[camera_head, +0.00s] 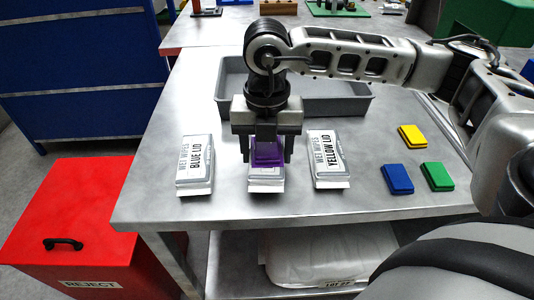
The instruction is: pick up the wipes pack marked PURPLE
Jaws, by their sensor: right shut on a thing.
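The middle wipes pack (266,184) lies on the metal table with a purple lid (268,154) on its upper part. Its printed label is hidden by the gripper and lid. My right gripper (267,156) points down over this pack, its fingers on either side, shut on it. The pack appears to be at table level; I cannot tell whether it is lifted. My left gripper is not in view.
A grey tray (340,106) stands behind the packs. Loose yellow (412,136), blue (397,179) and green (437,176) lids lie at the right. A red REJECT bin (70,215) stands at lower left. A white bag (330,260) lies on the lower shelf.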

